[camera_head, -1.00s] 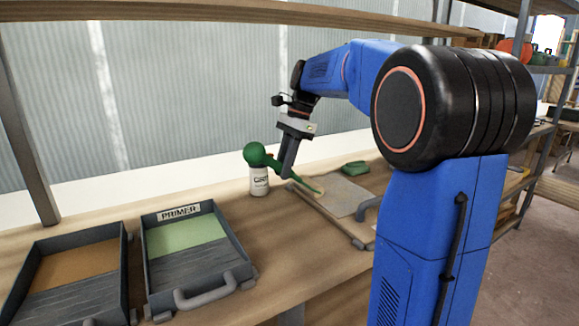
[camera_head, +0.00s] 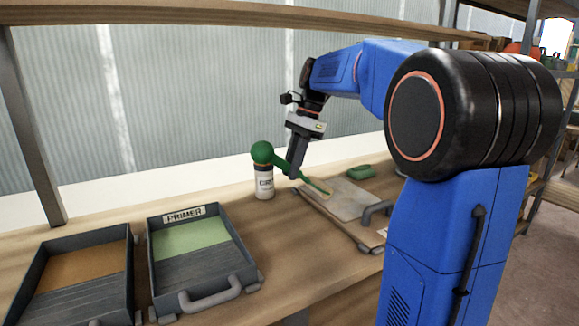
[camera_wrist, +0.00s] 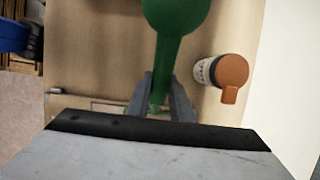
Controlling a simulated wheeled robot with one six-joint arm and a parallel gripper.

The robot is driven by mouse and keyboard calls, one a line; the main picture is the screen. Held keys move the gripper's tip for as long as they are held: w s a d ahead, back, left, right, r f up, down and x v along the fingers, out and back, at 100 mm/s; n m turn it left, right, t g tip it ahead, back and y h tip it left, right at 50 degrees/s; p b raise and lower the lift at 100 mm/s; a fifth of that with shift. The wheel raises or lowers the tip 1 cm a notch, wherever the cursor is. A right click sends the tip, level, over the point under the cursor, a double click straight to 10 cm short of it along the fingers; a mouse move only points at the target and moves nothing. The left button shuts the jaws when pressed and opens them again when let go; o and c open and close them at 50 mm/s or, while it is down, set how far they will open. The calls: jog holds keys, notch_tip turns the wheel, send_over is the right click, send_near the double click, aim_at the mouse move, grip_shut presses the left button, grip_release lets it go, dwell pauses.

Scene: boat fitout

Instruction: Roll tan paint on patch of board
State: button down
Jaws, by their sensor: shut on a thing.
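My gripper (camera_head: 293,170) is shut on a green tool (camera_head: 262,153) with a round ball end and a tapering shaft. The ball points left and the thin end slants down right over the board. In the wrist view the tool (camera_wrist: 176,15) runs between the fingers (camera_wrist: 161,98); its working end is hidden there. The grey-beige board (camera_head: 350,200) lies flat on the bench. A small orange-tan area shows by the tool's thin end; I cannot tell whether they touch. A tray (camera_head: 80,268) with tan-brown paint stands at the far left.
A tray labelled PRIMER (camera_head: 190,238) holds pale green paint. A white labelled bottle (camera_head: 265,183) stands behind the tool's ball; its orange cap (camera_wrist: 232,71) shows in the wrist view. A green block (camera_head: 360,172) lies behind the board. A grey handle (camera_head: 375,211) is at its right.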

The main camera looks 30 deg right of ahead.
jog(key=s, duration=0.7)
jog(key=shift+s, duration=0.35)
jog(key=shift+d+f, duration=0.1)
jog(key=shift+f, duration=0.7)
dwell(0.7)
jog(key=shift+d, duration=0.15)
jog(key=shift+w+d+r, duration=0.1)
jog(key=shift+d, duration=2.15)
jog(key=shift+d, duration=2.4)
jog(key=shift+w+d, duration=0.1)
